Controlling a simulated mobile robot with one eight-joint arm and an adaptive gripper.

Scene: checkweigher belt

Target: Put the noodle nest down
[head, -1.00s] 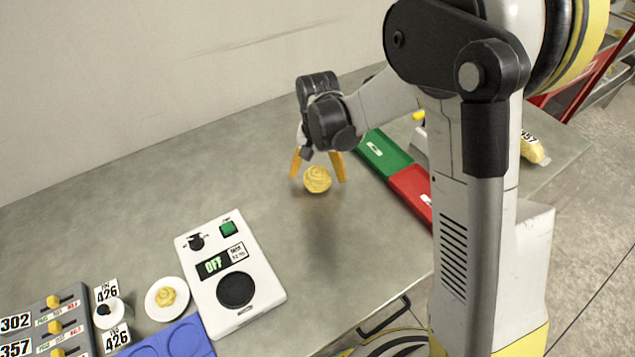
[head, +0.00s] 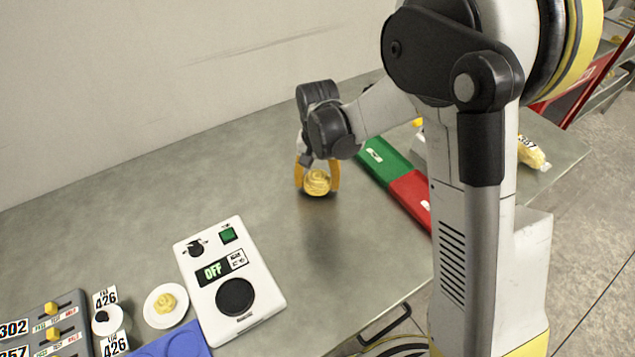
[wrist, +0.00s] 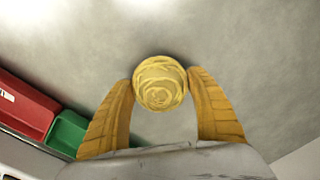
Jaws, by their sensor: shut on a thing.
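The noodle nest (head: 317,181) is a round yellow coil between the orange fingers of my gripper (head: 317,187). My gripper is shut on it, low over the bare grey table (head: 240,150). In the wrist view, the nest (wrist: 160,83) sits between the two fingertips (wrist: 160,90), with a finger on each side. A dark shadow lies close around it; I cannot tell whether its underside touches the table.
A green tray (head: 381,154) and a red tray (head: 411,193) lie right of my gripper. A white scale reading OFF (head: 248,300) stands front left. Beside it is a white plate (head: 151,311) with another nest (head: 165,303). The table left of my gripper is clear.

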